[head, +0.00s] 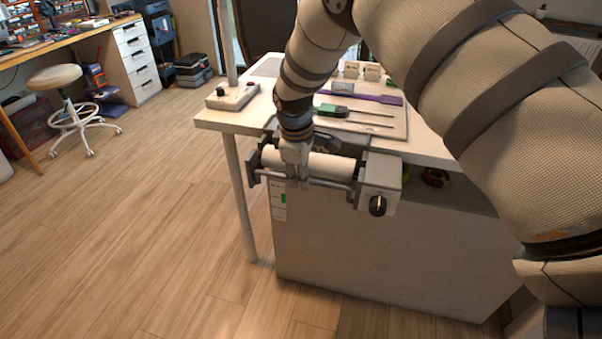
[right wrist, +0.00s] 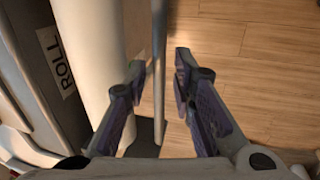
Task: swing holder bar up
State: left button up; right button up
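The holder bar (head: 332,184) is a thin grey rod across the front of a white roll (head: 335,166) in a holder at the table's edge. In the right wrist view the bar (right wrist: 159,32) runs between the two fingers of my right gripper (right wrist: 160,70), beside the white roll (right wrist: 88,50). The fingers are apart, with a gap showing on the right side of the bar. In the head view my right gripper (head: 298,182) reaches down over the left part of the roll and hides part of the bar. My left gripper is not in view.
The holder has a grey end box (head: 380,178) with a black knob (head: 377,206) at its right. Tools lie on the tabletop behind, including a green-handled one (head: 334,110). A control box (head: 232,97) stands at the left corner. The floor (head: 150,240) in front is clear.

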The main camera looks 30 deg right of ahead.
grip_shut()
jog(key=shift+w+d+f+g+y+b, duration=0.3)
jog(key=shift+f+g+y+b, duration=0.1)
jog(key=shift+b, duration=0.2)
jog(key=shift+d+r, duration=0.1)
jog(key=shift+r, duration=0.1)
jog(key=shift+s+r, duration=0.1)
jog(key=shift+r, duration=0.15)
jog(key=shift+o, duration=2.3)
grip_release()
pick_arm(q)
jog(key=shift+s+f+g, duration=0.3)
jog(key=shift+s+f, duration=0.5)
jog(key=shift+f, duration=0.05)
pick_arm(e)
notch_tip(320, 180, up, 12)
jog(key=shift+s+a, duration=0.25)
jog(key=shift+a, duration=0.15)
